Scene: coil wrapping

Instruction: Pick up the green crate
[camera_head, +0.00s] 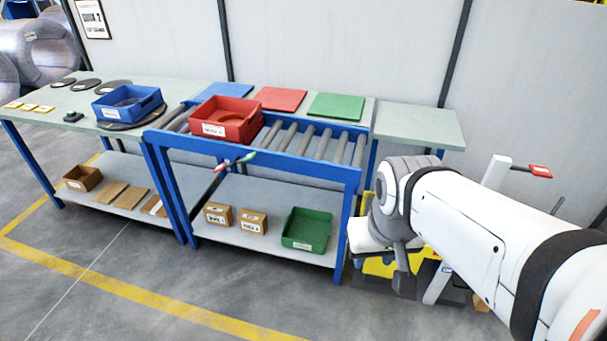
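The green crate (296,243) is an open-topped box with a white label on its front. It stands upright on the lower shelf (270,256) of the roller table, at the shelf's right end. My arm comes in from the right of the picture. The dark grey end of it, which I take for my gripper (402,284), points down to the right of the table, apart from the green crate. Its fingers are not clear, so I cannot tell whether it is open or shut.
A red crate (240,129) stands on the rollers above, and a blue crate (128,112) on the left table. Two cardboard boxes (218,214) sit left of the green crate. A blue table leg (345,232) stands just right of it. The floor in front is clear.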

